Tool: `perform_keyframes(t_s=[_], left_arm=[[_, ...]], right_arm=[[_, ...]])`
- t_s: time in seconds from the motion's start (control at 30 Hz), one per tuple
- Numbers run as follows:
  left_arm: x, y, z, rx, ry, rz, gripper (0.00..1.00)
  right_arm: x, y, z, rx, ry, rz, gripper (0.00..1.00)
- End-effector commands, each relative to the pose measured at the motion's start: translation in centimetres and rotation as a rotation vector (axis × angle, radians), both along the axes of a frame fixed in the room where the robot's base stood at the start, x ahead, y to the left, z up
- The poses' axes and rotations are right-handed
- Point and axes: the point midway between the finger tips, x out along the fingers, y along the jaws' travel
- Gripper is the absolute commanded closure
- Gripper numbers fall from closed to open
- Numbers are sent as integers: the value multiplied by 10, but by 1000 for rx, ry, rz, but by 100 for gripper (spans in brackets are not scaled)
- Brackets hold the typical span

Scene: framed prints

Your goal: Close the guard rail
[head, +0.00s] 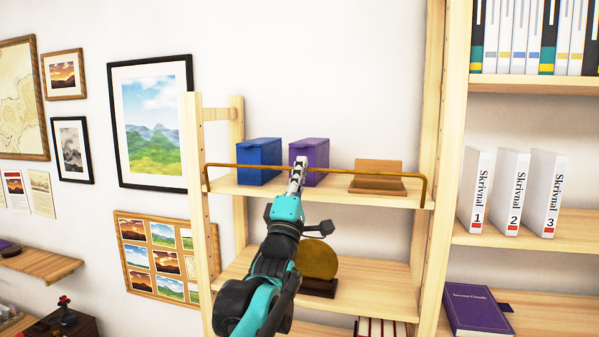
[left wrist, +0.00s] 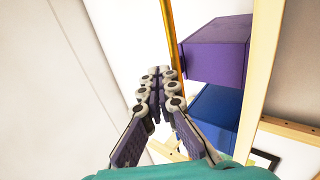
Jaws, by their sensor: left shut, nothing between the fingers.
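The guard rail (head: 338,172) is a thin brass-coloured bar with bent ends, running across the front of the upper shelf of the narrow wooden rack. Its bar stands above the shelf board. My left gripper (head: 299,163) is at the bar, left of its middle, with its fingers shut and empty. In the left wrist view, the shut fingertips (left wrist: 155,76) are close beside the rail (left wrist: 170,38); I cannot tell whether they touch. My right gripper is not in view.
A blue box (head: 258,162), a purple box (head: 312,160) and a wooden stand (head: 378,178) sit on the upper shelf (head: 335,190). A round brown object (head: 317,259) stands on the shelf below. Rack uprights flank both sides.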

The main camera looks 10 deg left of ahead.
Motion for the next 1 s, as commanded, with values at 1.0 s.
perform_keyframes(t_s=[1.0], left_arm=[[-31, 1, -26, 0, 0, 0, 100]], right_arm=[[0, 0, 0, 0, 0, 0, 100]])
